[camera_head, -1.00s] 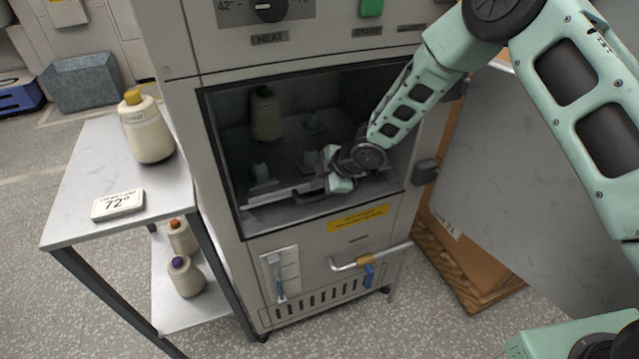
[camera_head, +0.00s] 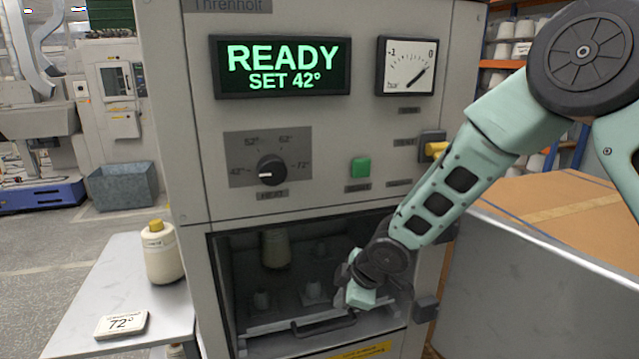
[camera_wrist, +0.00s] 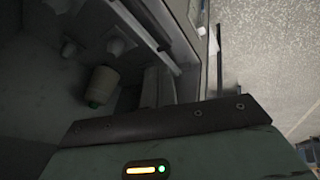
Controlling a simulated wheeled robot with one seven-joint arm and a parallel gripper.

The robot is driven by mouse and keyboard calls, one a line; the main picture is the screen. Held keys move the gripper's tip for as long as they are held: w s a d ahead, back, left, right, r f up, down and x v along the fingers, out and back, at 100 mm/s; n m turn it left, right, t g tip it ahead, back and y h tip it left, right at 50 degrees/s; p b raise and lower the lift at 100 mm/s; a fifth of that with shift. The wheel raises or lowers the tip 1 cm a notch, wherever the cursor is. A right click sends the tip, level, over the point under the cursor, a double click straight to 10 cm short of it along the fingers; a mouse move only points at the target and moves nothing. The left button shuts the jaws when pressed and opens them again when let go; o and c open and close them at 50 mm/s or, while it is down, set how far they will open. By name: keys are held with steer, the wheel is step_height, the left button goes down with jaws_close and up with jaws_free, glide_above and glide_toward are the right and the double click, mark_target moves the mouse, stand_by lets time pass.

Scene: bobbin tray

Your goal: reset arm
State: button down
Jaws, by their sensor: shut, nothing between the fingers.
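My gripper (camera_head: 347,290) is shut and empty. It is inside the open mouth of the grey machine (camera_head: 200,130), low on the right, just above the front handle (camera_head: 322,327) of the bobbin tray (camera_head: 285,318); I cannot tell whether it touches. In the wrist view, my gripper's housing fills the bottom and the fingertips are not clear. A cream bobbin (camera_head: 275,250) stands at the back left of the tray, among bare pegs (camera_head: 313,290). The bobbin also shows in the wrist view (camera_wrist: 103,84).
The machine's display reads READY, SET 42° (camera_head: 281,67). A heat dial (camera_head: 271,170) and green button (camera_head: 360,167) sit below. A side table (camera_head: 95,285) at left holds a yellow-topped bobbin (camera_head: 162,255) and a 72° card (camera_head: 121,324). A grey panel (camera_head: 550,275) stands at right.

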steer(key=s+d+r+m+g+h, duration=0.1)
steer(key=s+d+r+m, duration=0.2)
steer(key=s, duration=0.7)
steer(key=s+d+r+m+g+h, duration=0.1)
steer(key=s+d+r+m, duration=0.2)
steer(key=s, duration=0.7)
steer(key=s+d+r+m+g+h, duration=0.1)
steer(key=s+d+r+m+g, duration=0.1)
steer(key=s+r, duration=0.5)
steer(key=s+d+m, duration=0.1)
steer(key=s, duration=0.3)
steer(key=shift+h, duration=0.3)
steer(key=shift+s, duration=0.1)
